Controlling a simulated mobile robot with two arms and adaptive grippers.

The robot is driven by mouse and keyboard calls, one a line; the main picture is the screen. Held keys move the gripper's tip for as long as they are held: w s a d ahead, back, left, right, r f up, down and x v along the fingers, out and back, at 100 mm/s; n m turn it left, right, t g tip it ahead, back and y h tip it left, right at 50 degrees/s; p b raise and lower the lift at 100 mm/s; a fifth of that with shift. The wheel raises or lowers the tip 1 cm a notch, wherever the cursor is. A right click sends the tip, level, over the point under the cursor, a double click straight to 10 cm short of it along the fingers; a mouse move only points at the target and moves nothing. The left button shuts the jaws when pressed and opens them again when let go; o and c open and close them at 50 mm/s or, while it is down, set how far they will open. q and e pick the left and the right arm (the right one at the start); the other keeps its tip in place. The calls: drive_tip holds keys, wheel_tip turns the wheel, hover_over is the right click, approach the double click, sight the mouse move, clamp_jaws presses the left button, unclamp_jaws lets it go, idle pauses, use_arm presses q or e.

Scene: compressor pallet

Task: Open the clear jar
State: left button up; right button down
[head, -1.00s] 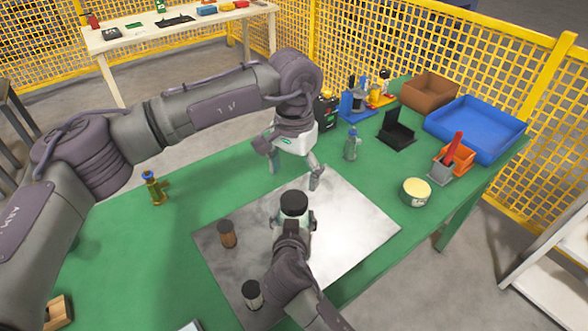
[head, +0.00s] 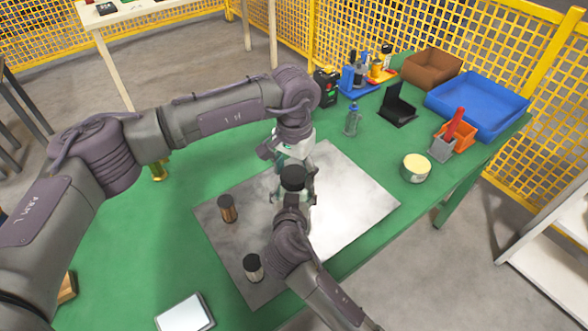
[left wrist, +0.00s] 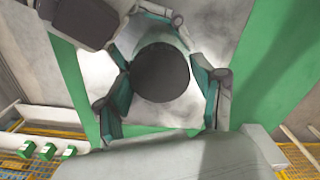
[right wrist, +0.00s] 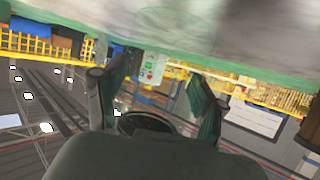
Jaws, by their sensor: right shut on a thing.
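The clear jar (head: 288,202) stands on the grey metal plate with a black lid (head: 293,177) on top. My right gripper (head: 293,198) is shut on the jar's body from the near side. My left gripper (head: 291,165) is above and just behind the jar, pointing down. In the left wrist view the round black lid (left wrist: 160,73) lies between the spread fingers of my left gripper (left wrist: 164,100), with gaps around it. In the right wrist view the fingers of my right gripper (right wrist: 155,100) show, but the jar is hard to make out.
The plate (head: 350,210) also holds a brown jar (head: 227,208) and a dark-lidded jar (head: 253,267). A yellow tin (head: 416,168), a clear bottle (head: 352,120), a black stand (head: 397,105) and a blue tray (head: 478,104) stand right and behind. The left green tabletop is mostly clear.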

use_arm(q)
drive_tip(key=c, duration=0.7)
drive_tip(key=n, duration=0.4)
drive_tip(key=shift+n, duration=0.3)
drive_tip(key=shift+c, duration=0.2)
drive_tip(key=n, duration=1)
drive_tip(key=shift+n, duration=0.4)
drive_tip(key=n, duration=0.4)
drive_tip(key=shift+r, duration=0.1)
drive_tip(key=n, duration=0.6)
drive_tip(key=shift+n, duration=0.3)
drive_tip(key=n, duration=0.8)
drive_tip(key=shift+n, duration=0.3)
drive_tip(key=n, duration=0.6)
drive_tip(key=shift+n, duration=0.3)
drive_tip(key=n, duration=1.3)
drive_tip(key=shift+r, duration=0.1)
